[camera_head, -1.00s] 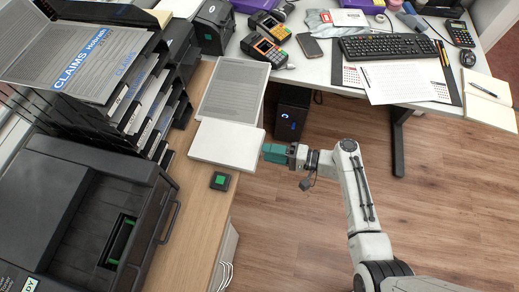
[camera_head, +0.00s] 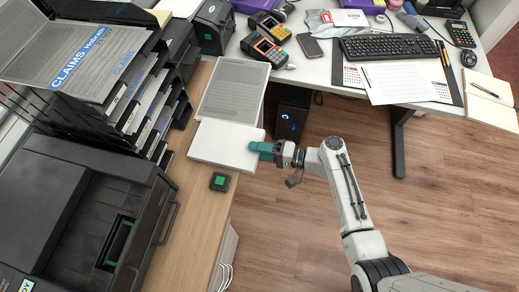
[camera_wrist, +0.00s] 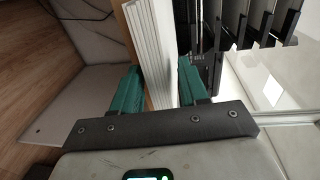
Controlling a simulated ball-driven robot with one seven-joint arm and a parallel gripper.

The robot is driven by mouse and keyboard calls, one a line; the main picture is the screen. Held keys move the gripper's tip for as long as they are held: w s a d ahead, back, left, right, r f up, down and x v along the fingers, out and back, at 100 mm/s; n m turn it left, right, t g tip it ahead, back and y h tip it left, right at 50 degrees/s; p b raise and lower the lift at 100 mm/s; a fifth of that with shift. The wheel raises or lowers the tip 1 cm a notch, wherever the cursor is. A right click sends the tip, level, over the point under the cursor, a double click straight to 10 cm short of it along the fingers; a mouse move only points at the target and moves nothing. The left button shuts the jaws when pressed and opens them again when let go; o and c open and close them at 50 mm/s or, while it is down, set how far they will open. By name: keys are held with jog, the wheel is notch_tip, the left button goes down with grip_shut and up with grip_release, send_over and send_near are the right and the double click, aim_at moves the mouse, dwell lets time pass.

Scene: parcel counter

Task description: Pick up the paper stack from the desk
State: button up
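The white paper stack (camera_head: 220,143) lies flat on the wooden desk (camera_head: 200,205), its right edge at the desk's edge. My gripper (camera_head: 257,148) has teal fingers and reaches the stack's right edge from the right, one finger showing over its top. In the wrist view my gripper (camera_wrist: 160,66) is open, with a finger on each side of the stack (camera_wrist: 150,35). A strip of wood shows between the left finger and the stack. I cannot tell whether either finger touches the paper.
A printed sheet (camera_head: 232,90) lies just behind the stack. A small black device with a green button (camera_head: 219,182) sits in front of it. Black letter trays (camera_head: 150,115) and a printer (camera_head: 75,205) stand at the left. The floor (camera_head: 310,235) at the right is clear.

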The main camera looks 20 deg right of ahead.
jog(key=c, duration=0.7)
jog(key=shift+r+p, duration=1.1)
jog(key=shift+r, duration=0.25)
jog(key=shift+c, duration=0.3)
jog(key=f+p+v, duration=0.1)
jog(key=v, duration=2.2)
